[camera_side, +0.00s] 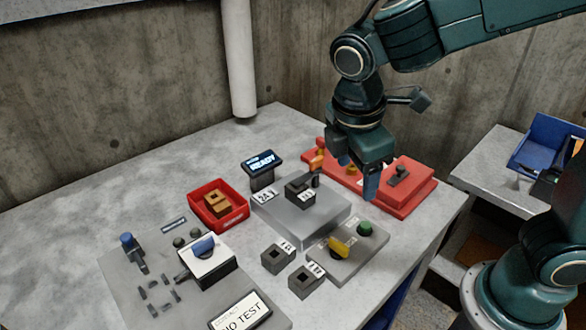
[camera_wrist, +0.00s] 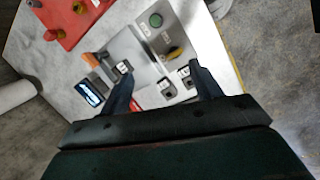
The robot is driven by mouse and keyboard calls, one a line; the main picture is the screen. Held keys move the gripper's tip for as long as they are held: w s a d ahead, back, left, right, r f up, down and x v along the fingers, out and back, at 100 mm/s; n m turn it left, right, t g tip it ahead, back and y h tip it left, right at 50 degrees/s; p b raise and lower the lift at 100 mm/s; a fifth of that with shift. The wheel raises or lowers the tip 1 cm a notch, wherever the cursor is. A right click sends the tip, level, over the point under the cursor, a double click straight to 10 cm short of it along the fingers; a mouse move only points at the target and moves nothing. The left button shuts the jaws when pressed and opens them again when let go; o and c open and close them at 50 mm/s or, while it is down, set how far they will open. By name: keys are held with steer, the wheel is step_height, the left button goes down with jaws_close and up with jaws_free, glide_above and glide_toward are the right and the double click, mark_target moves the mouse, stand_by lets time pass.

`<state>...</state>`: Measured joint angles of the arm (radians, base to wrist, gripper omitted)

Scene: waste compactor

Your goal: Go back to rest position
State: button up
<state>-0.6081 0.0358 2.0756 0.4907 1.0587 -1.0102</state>
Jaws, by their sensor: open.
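My gripper (camera_side: 366,180) hangs from the dark green arm, fingers down, above the back right part of the table. In the wrist view, its two fingers (camera_wrist: 160,85) are spread apart with nothing between them. Below and beside it are a grey console (camera_side: 300,208) with a dark block on top, and a red unit (camera_side: 415,185) with a dark fitting. A small panel with a green button (camera_side: 365,228) and a yellow handle (camera_side: 338,246) lies in front. In the wrist view the green button (camera_wrist: 155,19) shows near the top.
A red bin (camera_side: 219,222) holding a brown block stands left of the console. A small screen (camera_side: 262,162) reads READY. A grey board (camera_side: 150,290) with a blue lever lies front left. A blue bin (camera_side: 545,140) sits on a side table. The left back table area is clear.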

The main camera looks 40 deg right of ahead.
steer(key=s+d+r+m+t+y, duration=0.1)
steer(key=s+d+r+m+t, duration=0.1)
steer(key=s+d+m, duration=0.3)
steer(key=s+d+r+m+t+y, duration=0.1)
steer(key=s+d+r+m+t, duration=0.1)
steer(key=s+d+m, duration=0.4)
steer(key=shift+s+r+m+t+y, duration=0.15)
steer(key=shift+r+m+t+y, duration=0.2)
steer(key=shift+m, duration=0.95)
steer(key=shift+d+f, duration=0.1)
